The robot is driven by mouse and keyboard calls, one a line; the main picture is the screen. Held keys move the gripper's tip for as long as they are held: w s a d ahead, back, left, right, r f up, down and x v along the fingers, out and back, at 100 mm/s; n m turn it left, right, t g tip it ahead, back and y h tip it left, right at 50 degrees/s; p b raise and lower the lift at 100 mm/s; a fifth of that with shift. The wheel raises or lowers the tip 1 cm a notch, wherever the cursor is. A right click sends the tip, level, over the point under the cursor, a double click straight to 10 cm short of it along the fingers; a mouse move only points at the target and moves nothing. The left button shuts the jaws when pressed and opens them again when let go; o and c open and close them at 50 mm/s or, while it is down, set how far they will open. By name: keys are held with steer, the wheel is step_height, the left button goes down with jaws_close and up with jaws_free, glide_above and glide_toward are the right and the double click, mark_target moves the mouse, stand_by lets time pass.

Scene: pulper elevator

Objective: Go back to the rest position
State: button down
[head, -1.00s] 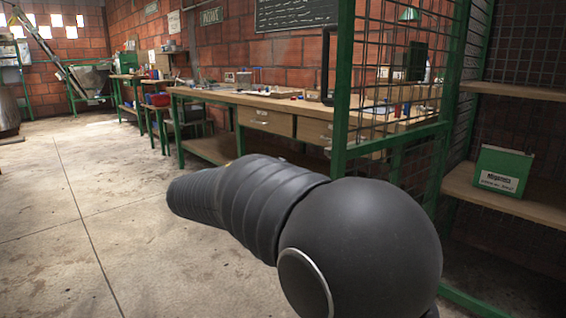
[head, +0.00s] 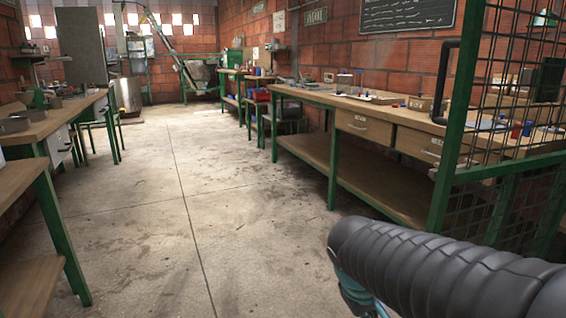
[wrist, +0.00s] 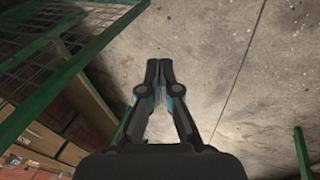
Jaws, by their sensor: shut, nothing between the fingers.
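My gripper (wrist: 159,68) shows in the wrist view, with its two dark fingers together and nothing between them. It points over bare concrete floor (wrist: 205,60). In the head view my dark ribbed arm crosses the lower right corner, and the gripper itself cannot be made out there. No object is held.
A long workbench (head: 310,97) with drawers runs along the right brick wall. A green mesh cage (head: 455,150) stands at the right, close to my arm. Another bench (head: 45,125) and a green-legged table (head: 22,190) stand at the left. The floor aisle (head: 170,190) between is clear.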

steer(key=s+r+m+t+y+p, duration=0.2)
steer(key=s+r+m+y+p, duration=0.1)
steer(key=s+r, duration=0.5)
steer(key=shift+s+a+m+t+p, duration=0.2)
steer(key=shift+s+m+t+p, duration=0.3)
steer(key=shift+s+p, duration=0.6)
steer(key=shift+s+r, duration=0.1)
